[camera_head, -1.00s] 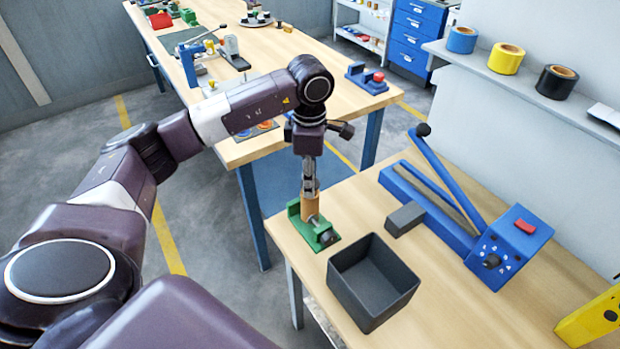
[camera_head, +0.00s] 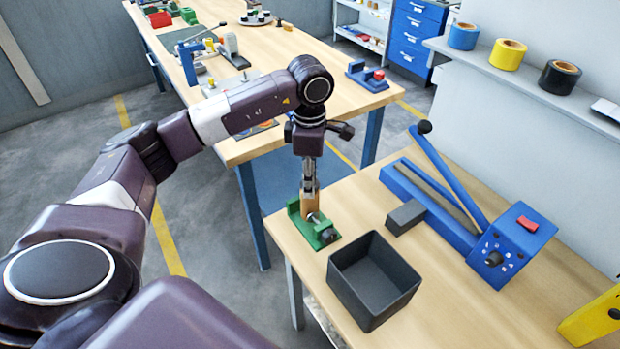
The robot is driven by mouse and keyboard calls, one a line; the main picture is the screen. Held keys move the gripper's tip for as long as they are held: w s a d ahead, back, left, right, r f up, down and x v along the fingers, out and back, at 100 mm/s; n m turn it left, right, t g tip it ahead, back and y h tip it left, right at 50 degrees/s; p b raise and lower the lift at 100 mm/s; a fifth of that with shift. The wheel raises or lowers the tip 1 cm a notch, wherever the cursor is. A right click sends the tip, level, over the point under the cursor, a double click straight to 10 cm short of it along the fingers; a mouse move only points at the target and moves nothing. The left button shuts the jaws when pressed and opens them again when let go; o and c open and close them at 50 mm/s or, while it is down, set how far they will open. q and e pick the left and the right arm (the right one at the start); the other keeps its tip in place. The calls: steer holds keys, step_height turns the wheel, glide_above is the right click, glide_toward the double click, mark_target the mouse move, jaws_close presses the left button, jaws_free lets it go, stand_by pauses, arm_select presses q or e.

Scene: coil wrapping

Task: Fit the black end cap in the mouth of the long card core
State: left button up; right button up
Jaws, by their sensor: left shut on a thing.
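A tan upright tube, the long card core (camera_head: 307,204), stands in the green clamp (camera_head: 323,237) near the left edge of the near table. My left gripper (camera_head: 309,188) points straight down at the top of the core, with its fingertips at the mouth. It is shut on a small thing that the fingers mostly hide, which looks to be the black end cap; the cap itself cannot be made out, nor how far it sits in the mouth. My right gripper is not in view.
A dark open bin (camera_head: 374,281) stands just right of the clamp. Beyond it are a grey block (camera_head: 405,217) and a blue lever device (camera_head: 465,225). A yellow part (camera_head: 592,320) is at the lower right. Tape rolls (camera_head: 508,54) sit on the wall shelf.

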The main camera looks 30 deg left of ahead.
arm_select(q)
steer(key=shift+f, duration=0.3)
steer(key=o, duration=0.9)
step_height(320, 180, up, 12)
steer(key=shift+s, duration=0.15)
steer(key=shift+d+f, duration=0.1)
